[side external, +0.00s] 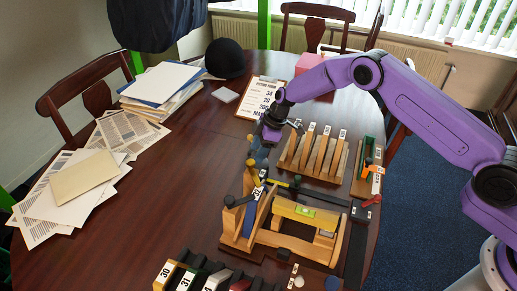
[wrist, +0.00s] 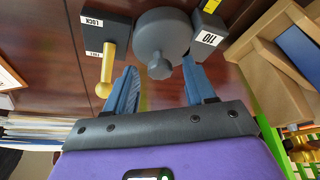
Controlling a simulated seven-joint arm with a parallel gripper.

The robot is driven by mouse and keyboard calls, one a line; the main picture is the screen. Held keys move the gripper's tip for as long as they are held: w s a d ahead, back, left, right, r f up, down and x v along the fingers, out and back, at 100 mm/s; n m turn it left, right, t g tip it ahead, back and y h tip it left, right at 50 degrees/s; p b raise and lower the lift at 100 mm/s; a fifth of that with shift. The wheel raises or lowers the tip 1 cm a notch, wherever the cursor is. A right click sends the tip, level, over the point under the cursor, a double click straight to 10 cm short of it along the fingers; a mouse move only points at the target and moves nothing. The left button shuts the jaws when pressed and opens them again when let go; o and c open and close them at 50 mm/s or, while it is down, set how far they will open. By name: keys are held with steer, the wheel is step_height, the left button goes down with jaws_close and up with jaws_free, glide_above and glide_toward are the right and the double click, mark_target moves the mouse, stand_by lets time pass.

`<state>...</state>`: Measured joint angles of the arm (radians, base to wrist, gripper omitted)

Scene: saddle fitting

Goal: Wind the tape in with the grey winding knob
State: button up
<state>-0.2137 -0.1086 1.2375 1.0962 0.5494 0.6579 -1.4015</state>
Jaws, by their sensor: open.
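The grey winding knob (wrist: 162,32) is a round grey drum with a small handle (wrist: 160,68) standing on it, at the top middle of the wrist view. My gripper (wrist: 160,76) is open, with one blue finger on each side of the small handle; I cannot tell whether either touches it. A dark block marked LOCK (wrist: 92,35) with a yellow lever (wrist: 107,70) is left of the knob. In the side external view my gripper (side external: 259,150) is low beyond the wooden saddle stand, and the knob is not clear there.
A wooden stand (side external: 290,236), a slotted wooden rack (side external: 312,155) and numbered blocks (side external: 185,280) are nearby. A clipboard (side external: 257,97) and papers (side external: 75,190) lie on the table.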

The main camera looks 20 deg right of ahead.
jaws_close()
steer(key=shift+s+m, duration=0.1)
steer(key=shift+m, duration=0.2)
steer(key=m+t, duration=0.1)
steer(key=m, duration=0.2)
steer(key=shift+s+a+h, duration=0.1)
steer(key=shift+h, duration=0.3)
steer(key=m+t+h, duration=0.1)
steer(key=m, duration=0.3)
steer(key=shift+s+a, duration=0.1)
steer(key=m+t+h, duration=0.1)
steer(key=m, duration=0.3)
steer(key=shift+a, duration=0.15)
steer(key=shift+s+m+h, duration=0.1)
steer(key=shift+m+h, duration=0.6)
steer(key=shift+m, duration=1)
